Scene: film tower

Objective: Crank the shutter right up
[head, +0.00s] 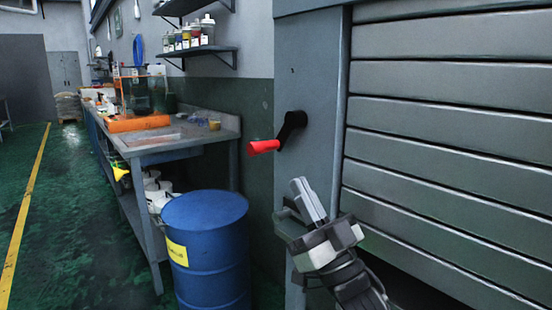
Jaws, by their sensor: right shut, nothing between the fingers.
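The grey slatted shutter (450,120) fills the right side of the head view, and its slats run down past the lower right, where my arm partly covers the view. The crank has a black arm (292,128) on the grey frame post (312,75) left of the shutter. Its red handle (263,147) sticks out to the left, slightly below the pivot. My right gripper (307,190) is below and slightly right of the handle, apart from it, with its fingers pointing up. It is shut and empty. My left gripper is out of the picture.
A blue drum (206,250) with a yellow label stands left of my right gripper. Behind it is a long workbench (170,140) with an orange item on top. Shelves (200,50) with bottles hang above. Green floor (75,220) with a yellow line is clear at left.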

